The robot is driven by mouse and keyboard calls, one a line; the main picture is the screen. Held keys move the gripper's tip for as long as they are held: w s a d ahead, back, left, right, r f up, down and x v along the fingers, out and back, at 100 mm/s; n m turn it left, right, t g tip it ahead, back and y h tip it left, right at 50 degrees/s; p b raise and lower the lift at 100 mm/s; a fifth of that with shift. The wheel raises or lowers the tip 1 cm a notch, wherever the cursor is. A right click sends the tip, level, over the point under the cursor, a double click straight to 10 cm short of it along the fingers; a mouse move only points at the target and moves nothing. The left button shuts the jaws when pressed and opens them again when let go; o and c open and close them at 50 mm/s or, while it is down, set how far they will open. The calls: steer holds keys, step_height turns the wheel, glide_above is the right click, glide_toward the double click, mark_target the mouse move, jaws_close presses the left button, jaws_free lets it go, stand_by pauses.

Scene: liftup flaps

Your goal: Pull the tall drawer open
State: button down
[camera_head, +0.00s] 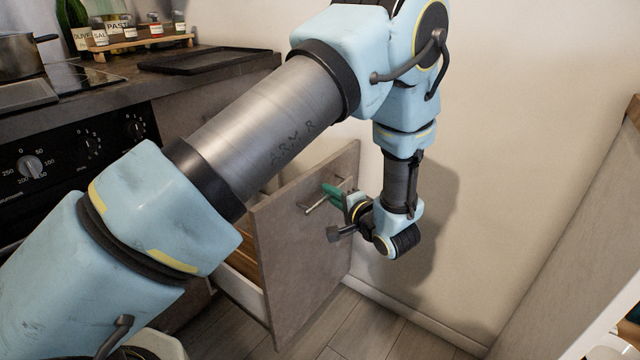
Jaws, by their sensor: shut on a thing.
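The tall drawer (300,262) has a flat grey-brown front and stands pulled out from the counter, with a gap behind its front. Its pale side wall (243,291) and some wooden inner parts show behind the front. A thin metal bar handle (318,203) sits near the top of the front. My gripper (336,195), with green fingertips, is shut on this handle. My arm hides part of the drawer's left side and the counter behind it.
An oven with dials (88,145) is at the left under a dark countertop. A black tray (195,60), a pot (18,55) and a spice rack (140,42) stand on top. A plain wall is at the right of the drawer. Wooden floor (375,325) lies clear in front.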

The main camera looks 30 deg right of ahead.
steer(key=shift+s, duration=0.1)
steer(key=c, duration=1.2)
jaws_free()
steer(key=shift+d, duration=0.1)
steer(key=shift+o, duration=0.2)
steer(key=s+r+p, duration=0.1)
steer(key=s+r, duration=0.1)
steer(key=s, duration=0.8)
steer(key=shift+s+d, duration=0.2)
steer(key=shift+s, duration=0.1)
